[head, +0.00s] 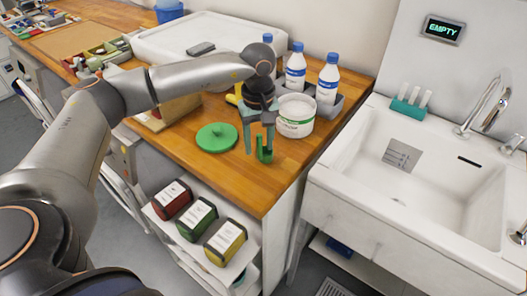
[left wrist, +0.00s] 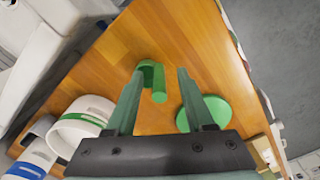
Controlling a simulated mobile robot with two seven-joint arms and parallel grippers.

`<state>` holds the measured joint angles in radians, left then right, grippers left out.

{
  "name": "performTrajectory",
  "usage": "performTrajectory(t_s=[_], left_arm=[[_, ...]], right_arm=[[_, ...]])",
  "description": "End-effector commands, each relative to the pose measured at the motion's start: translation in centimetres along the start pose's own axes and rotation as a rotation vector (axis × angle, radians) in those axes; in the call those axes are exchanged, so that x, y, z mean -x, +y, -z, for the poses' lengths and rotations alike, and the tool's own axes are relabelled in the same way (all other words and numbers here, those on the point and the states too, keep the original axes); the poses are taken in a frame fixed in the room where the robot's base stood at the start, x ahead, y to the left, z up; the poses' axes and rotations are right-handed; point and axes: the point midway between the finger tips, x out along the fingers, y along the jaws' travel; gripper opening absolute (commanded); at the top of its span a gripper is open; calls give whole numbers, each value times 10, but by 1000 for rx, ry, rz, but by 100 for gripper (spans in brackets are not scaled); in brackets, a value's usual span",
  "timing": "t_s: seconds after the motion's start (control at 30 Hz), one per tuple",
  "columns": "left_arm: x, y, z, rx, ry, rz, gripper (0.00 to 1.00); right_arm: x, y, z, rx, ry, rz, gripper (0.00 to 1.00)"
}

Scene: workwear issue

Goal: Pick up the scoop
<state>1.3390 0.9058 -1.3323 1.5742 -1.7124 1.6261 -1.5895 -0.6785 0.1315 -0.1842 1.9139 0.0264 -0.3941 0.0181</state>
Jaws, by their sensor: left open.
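The scoop (head: 265,155) is small and green and is on the wooden worktop near its front right corner. In the left wrist view the scoop (left wrist: 158,96) shows between my two fingers, its handle end toward me. My left gripper (head: 259,148) points down at the scoop with its fingers apart and nothing held. It also shows open in the left wrist view (left wrist: 160,74). In the head view a finger partly covers the scoop. I cannot tell how much height is left between fingertips and scoop. My right gripper is not in view.
A white tub (head: 296,129) stands just behind the gripper, with white bottles (head: 327,82) behind it. A round green lid (head: 217,138) lies left of the scoop. A sink (head: 440,190) is at right. Worktop in front of the scoop is clear.

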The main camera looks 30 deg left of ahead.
Motion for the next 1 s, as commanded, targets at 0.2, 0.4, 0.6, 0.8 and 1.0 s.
performTrajectory(t_s=[0.2,0.4,0.6,0.8,1.0], left_arm=[[-2,0,0,-1,1,0,53],[-2,0,0,-1,1,-1,34],[-2,0,0,-1,1,-1,12],[-2,0,0,-1,1,-1,0],[-2,0,0,-1,1,-1,0]], right_arm=[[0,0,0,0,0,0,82],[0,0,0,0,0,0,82],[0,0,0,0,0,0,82],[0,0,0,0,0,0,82],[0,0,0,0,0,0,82]])
